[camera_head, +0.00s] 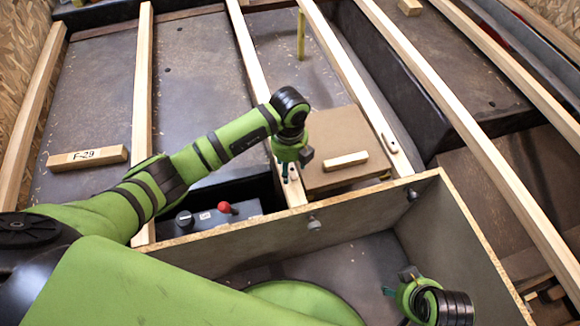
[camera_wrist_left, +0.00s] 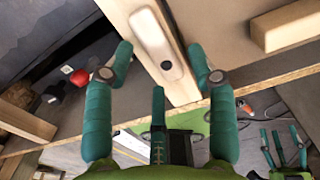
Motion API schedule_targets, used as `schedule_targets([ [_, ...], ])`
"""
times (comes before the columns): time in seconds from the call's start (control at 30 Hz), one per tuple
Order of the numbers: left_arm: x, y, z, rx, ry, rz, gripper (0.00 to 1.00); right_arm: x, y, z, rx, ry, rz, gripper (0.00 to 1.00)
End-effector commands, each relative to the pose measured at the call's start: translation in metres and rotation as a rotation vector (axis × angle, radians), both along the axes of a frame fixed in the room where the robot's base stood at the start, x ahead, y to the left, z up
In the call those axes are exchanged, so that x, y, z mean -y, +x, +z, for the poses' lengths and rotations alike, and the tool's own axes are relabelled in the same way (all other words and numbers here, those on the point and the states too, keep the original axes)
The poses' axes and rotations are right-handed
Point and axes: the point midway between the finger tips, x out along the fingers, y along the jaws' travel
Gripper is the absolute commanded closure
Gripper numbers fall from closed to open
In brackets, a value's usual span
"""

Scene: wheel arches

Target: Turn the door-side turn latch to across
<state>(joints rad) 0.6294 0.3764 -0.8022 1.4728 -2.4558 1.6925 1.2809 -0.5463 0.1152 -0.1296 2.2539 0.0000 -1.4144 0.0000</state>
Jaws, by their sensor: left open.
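A pale, oblong wooden turn latch (camera_wrist_left: 152,35) with a dark pivot lies on a wooden batten (camera_wrist_left: 182,88) in the left wrist view. It points roughly along the batten. My left gripper (camera_wrist_left: 162,62) is open, with one teal finger on each side of the latch; I cannot tell whether they touch it. In the head view my left gripper (camera_head: 287,172) is over the same batten and mostly hides this latch. A second latch (camera_head: 392,143) sits on the batten to the right. My right gripper (camera_head: 391,291) is low at the right; its teal fingers look apart in the wrist view (camera_wrist_left: 284,148).
A box wall (camera_head: 250,243) crosses in front of the battens. A dark control box with a red knob (camera_head: 226,208) is left of my left gripper. A brown panel with a wooden block (camera_head: 345,161) lies to its right. A block marked F-29 (camera_head: 87,158) lies at the left.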

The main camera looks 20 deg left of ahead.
Motion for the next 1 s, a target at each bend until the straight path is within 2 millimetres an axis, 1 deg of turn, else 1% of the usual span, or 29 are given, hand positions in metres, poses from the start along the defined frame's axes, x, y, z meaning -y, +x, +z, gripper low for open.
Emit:
schedule_targets([
  [0.03,0.0005,-0.0004,-0.0049,-0.002,-0.001,0.0,0.43,0.0003,-0.0005,0.0018,0.002,-0.001,0.0,0.4],
  [0.1,0.0005,-0.0005,-0.0075,-0.002,-0.001,0.0,0.43,0.0004,-0.0006,0.0048,0.004,0.0,0.0,0.4],
  [0.37,0.0004,-0.0004,-0.008,-0.001,-0.001,0.0,0.43,0.0004,-0.0008,0.0064,0.004,0.0,-0.001,0.4],
  [0.4,0.0004,-0.0004,-0.0079,-0.001,-0.001,0.0,0.59,0.0004,-0.0008,0.0064,0.004,0.0,-0.001,0.4],
  [0.47,0.0004,-0.0003,-0.0079,0.0,-0.001,0.0,0.83,0.0004,-0.0008,0.0064,0.004,0.0,-0.001,0.4],
  [0.5,0.0004,-0.0002,-0.0079,0.0,-0.001,0.0,0.99,0.0004,-0.0008,0.0064,0.004,0.0,-0.001,0.4],
  [0.8,0.0,-0.0001,-0.0077,-0.001,-0.001,-0.011,1.0,0.0005,-0.0004,0.0066,0.006,0.0,-0.001,0.4],
  [1.0,-0.0008,0.001,-0.0071,0.001,0.001,-0.078,1.0,0.0003,-0.0001,0.0062,0.007,0.001,-0.001,0.4],
])
